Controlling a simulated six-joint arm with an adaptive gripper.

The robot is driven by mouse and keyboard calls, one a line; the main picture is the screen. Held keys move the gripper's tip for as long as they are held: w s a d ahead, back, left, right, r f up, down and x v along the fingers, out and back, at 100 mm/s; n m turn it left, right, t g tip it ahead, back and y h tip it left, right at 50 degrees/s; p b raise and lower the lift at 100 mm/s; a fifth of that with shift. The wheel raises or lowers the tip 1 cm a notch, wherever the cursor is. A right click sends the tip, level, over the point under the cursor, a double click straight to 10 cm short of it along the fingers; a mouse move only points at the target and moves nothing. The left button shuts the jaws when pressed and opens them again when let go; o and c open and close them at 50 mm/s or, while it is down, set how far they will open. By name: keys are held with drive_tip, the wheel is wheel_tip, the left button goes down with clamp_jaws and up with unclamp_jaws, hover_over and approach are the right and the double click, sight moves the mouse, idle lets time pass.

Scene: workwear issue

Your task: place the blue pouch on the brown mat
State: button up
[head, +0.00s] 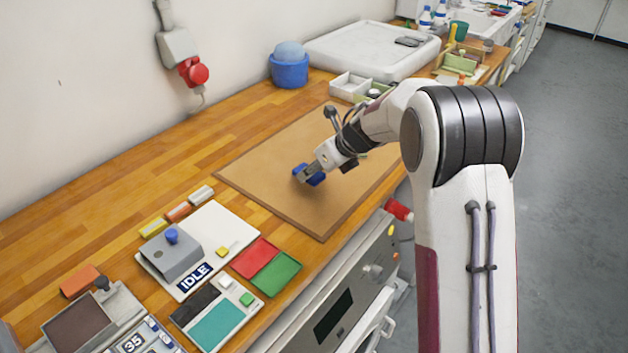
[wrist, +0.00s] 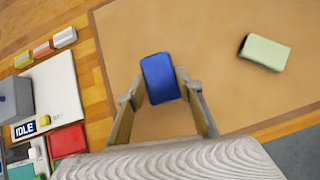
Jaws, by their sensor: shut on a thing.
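The blue pouch (wrist: 159,78) is between my two fingertips in the wrist view, and my gripper (wrist: 160,86) is shut on it. In the head view the pouch (head: 315,179) shows partly behind my gripper (head: 308,173). The brown mat (head: 265,165) lies flat on the wooden bench. The pouch is over the middle part of the mat; I cannot tell whether it touches it. The mat (wrist: 200,30) fills most of the wrist view.
A pale green block (wrist: 264,52) lies on the mat, right of the pouch in the wrist view. A white board marked IDLE (head: 234,229) and red (head: 254,257) and green (head: 275,273) pads lie left of the mat. A blue tub (head: 288,72) stands behind.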

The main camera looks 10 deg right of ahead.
sight(318, 178)
drive_tip(key=shift+f, duration=0.1)
drive_tip(key=shift+f, duration=1.75)
drive_tip(key=shift+f, duration=0.1)
drive_tip(key=o, duration=1.3)
drive_tip(key=shift+v, duration=6.1)
